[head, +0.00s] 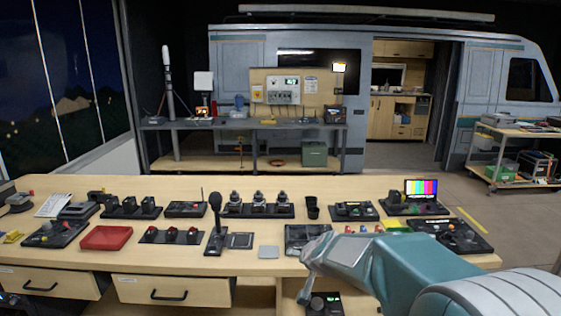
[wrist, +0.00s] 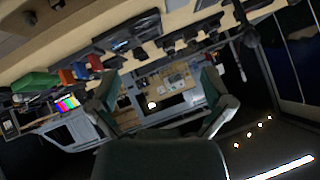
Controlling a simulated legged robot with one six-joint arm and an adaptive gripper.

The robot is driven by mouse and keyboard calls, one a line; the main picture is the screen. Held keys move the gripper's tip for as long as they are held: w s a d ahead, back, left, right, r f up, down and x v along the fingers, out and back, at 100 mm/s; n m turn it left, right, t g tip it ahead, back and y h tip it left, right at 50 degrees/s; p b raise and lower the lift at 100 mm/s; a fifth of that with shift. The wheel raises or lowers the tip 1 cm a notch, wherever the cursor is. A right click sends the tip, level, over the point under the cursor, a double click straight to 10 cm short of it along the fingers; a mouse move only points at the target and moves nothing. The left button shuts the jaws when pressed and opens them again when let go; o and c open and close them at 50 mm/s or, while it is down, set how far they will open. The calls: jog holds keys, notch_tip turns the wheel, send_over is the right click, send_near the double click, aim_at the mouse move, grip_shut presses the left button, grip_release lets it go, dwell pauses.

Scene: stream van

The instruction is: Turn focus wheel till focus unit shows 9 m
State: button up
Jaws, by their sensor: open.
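My gripper (head: 308,266) hangs over the front edge of the long wooden desk, in front of a dark flat panel. In the wrist view my gripper (wrist: 162,98) is open, its two teal fingers wide apart with nothing between them. A small black unit with a green lit readout (head: 326,304) sits low under the desk front, partly cut off by the frame's bottom edge. Its readout is too small to read. I cannot tell for sure which unit is the focus unit, and no focus wheel can be made out clearly.
The desk (head: 270,267) carries several black control units, a red tray (head: 106,238), a gooseneck microphone (head: 216,222) and a colour-bar monitor (head: 421,189). My arm covers part of the desk's right front. A back bench (head: 245,124) stands before the van.

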jog(key=s+d+r+n+g, duration=0.1)
jog(key=s+d+r, duration=0.15)
jog(key=s, duration=0.55)
jog(key=s+d+r+n+g, duration=0.1)
jog(key=s+r, duration=0.3)
jog(key=s, duration=0.3)
jog(key=s+d+g+h, duration=0.1)
jog(key=s+d, duration=0.2)
jog(key=s, duration=0.6)
jog(key=s+d+f+h, duration=0.1)
jog(key=s+d, duration=0.2)
jog(key=s, duration=0.6)
jog(key=shift+s+f+g+h, duration=0.25)
jog(key=shift+f+g+h, duration=0.05)
jog(key=shift+g+h, duration=0.1)
jog(key=shift+w, duration=0.1)
